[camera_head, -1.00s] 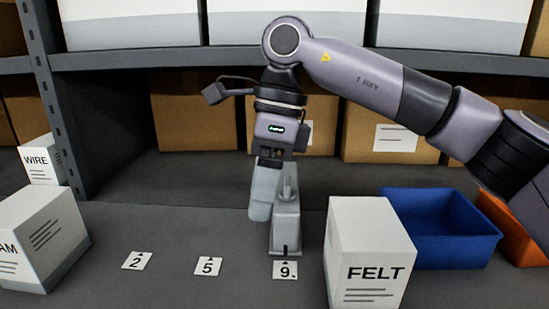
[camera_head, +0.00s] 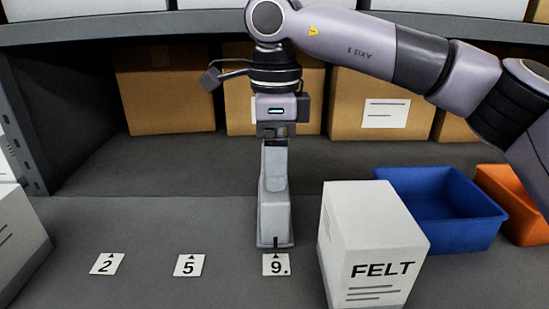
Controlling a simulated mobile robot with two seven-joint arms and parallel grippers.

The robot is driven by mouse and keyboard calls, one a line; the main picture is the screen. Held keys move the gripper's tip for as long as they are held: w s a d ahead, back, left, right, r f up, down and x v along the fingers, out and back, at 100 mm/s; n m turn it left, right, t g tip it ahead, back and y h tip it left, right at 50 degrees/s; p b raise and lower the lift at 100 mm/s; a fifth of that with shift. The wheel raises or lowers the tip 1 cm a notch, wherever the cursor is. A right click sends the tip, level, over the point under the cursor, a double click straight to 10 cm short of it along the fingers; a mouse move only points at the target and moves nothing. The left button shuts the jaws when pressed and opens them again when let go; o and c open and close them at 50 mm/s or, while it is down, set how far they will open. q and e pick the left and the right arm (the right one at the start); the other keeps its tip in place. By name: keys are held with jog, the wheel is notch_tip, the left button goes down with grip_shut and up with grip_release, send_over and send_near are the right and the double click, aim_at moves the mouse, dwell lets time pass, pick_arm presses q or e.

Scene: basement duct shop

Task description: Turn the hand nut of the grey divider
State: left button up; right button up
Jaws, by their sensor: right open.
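A light grey upright piece with a flared foot, which looks like the grey divider (camera_head: 274,225), stands on the shelf behind the "9." card (camera_head: 276,265). A dark mark on its foot lines up with that card. My left gripper is not in view.
Cards "2" (camera_head: 107,264) and "5" (camera_head: 189,265) lie to the left. A white FELT box (camera_head: 370,240) stands close on the right, with a blue bin (camera_head: 440,210) and an orange bin (camera_head: 510,190) beyond. Cardboard boxes (camera_head: 170,90) line the back.

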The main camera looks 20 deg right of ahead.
jog(key=c, duration=1.1)
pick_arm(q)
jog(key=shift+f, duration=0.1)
pick_arm(e)
jog(key=shift+o, duration=0.2)
pick_arm(q)
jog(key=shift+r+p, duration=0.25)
jog(key=shift+p, duration=0.15)
pick_arm(e)
jog(key=shift+n, duration=0.4)
jog(key=shift+r+n+p, duration=0.1)
jog(key=shift+n+p, duration=0.6)
jog(key=shift+n, duration=0.4)
jog(key=n+p, duration=0.1)
jog(key=n, duration=0.1)
jog(key=shift+n, duration=0.3)
jog(key=n+p, duration=0.1)
jog(key=n, duration=0.1)
jog(key=shift+n, duration=0.4)
jog(key=n+p, duration=0.1)
jog(key=n, duration=0.2)
jog(key=shift+n, duration=0.3)
pick_arm(q)
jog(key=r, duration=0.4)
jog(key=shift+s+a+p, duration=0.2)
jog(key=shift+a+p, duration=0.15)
jog(key=shift+p, duration=0.05)
pick_arm(e)
jog(key=n, duration=0.5)
jog(key=shift+n, duration=0.4)
